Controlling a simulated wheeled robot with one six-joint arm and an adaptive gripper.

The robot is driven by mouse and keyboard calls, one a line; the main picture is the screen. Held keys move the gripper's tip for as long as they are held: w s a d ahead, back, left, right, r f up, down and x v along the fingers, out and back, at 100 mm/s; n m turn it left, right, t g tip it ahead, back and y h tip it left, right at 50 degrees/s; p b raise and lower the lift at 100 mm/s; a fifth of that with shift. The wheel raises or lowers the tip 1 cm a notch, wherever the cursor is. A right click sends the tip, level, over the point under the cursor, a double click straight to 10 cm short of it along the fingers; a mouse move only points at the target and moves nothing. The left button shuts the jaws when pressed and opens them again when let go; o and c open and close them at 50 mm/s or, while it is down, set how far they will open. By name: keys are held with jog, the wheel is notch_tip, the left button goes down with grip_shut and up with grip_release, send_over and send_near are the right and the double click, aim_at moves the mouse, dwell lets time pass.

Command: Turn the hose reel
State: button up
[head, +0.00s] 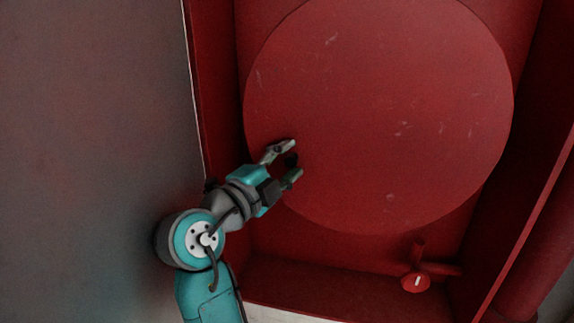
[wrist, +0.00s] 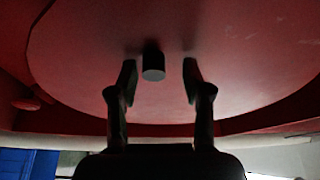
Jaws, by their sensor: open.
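The hose reel is a large round red disc (head: 385,110) inside a red cabinet. The disc also fills the upper part of the wrist view (wrist: 230,60). A short dark peg-like handle (wrist: 153,66) sticks out from its face. My gripper (head: 293,160) is at the lower left of the disc, with its fingers pointing at the face. In the wrist view the open fingers (wrist: 160,78) stand on either side of the handle, with a gap on each side. In the head view the handle is a small dark spot between the fingers, hard to make out.
The red cabinet (head: 340,287) surrounds the reel with side walls and a bottom. A red valve with a handwheel (head: 417,282) sits at the lower right, below the disc. A grey panel (head: 90,130) stands at the left, close to my arm. A blue object (wrist: 14,163) shows at the wrist view's lower left.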

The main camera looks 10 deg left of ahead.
aim_at(298, 106)
notch_tip(298, 106, up, 9)
jog(key=shift+r, duration=0.2)
jog(key=shift+s, duration=0.1)
dwell(0.4)
